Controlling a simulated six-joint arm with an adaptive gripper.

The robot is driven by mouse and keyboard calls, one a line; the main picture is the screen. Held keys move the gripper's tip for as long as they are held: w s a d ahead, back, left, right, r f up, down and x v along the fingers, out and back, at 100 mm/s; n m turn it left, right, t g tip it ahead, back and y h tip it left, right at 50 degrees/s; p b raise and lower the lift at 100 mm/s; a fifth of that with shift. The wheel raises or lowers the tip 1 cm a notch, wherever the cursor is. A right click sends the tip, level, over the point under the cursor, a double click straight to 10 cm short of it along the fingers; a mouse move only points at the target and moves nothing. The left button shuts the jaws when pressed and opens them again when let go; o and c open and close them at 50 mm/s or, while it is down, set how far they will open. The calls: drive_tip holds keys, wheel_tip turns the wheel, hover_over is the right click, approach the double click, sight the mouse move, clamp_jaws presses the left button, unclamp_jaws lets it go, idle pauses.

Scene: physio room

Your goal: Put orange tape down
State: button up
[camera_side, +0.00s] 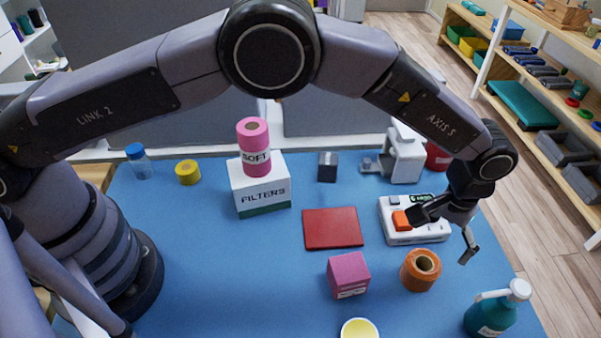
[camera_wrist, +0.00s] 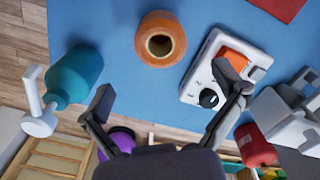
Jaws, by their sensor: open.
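The orange tape (camera_side: 417,281) is a thick upright roll with a hole in its top. It stands on the blue table mat (camera_side: 220,280), between the pink cube and the teal bottle. In the wrist view the orange tape (camera_wrist: 160,22) is at the top middle, past my fingertips. My gripper (camera_side: 440,236) is open and empty, raised just behind and above the tape in the side view. Its two fingers are spread wide in the wrist view (camera_wrist: 166,88), with nothing between them.
A white device with an orange block (camera_side: 424,236) stands beside the tape. Nearby are a teal bottle (camera_side: 490,315), a pink cube (camera_side: 348,274) and a red pad (camera_side: 333,228). A pink roll (camera_side: 254,135) sits on the white filters box (camera_side: 262,192). The mat's left middle is clear.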

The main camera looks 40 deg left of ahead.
drive_tip(key=w+a+r, duration=0.2)
drive_tip(key=a+r, duration=0.2)
drive_tip(key=r, duration=0.3)
drive_tip(key=w+a+r, duration=0.1)
drive_tip(key=a+r, duration=0.3)
drive_tip(key=r, duration=0.3)
drive_tip(key=s+a+r+t+h, duration=0.1)
drive_tip(key=s+a+r+t, duration=0.15)
drive_tip(key=a+r, duration=1.2)
drive_tip(key=s+a+r+n+t, duration=0.1)
drive_tip(key=s+a+r, duration=0.4)
drive_tip(key=s+a, duration=0.75)
drive_tip(key=s+a+f+t, duration=0.1)
drive_tip(key=s+a, duration=0.3)
drive_tip(key=s, duration=0.2)
drive_tip(key=s+a+f+t+y, duration=0.1)
drive_tip(key=s+a+f, duration=0.1)
drive_tip(key=s+a, duration=0.2)
drive_tip(key=s, duration=0.2)
drive_tip(key=shift+s+a+f+n, duration=0.15)
drive_tip(key=shift+s+a+n, duration=0.1)
drive_tip(key=shift+s+n, duration=0.15)
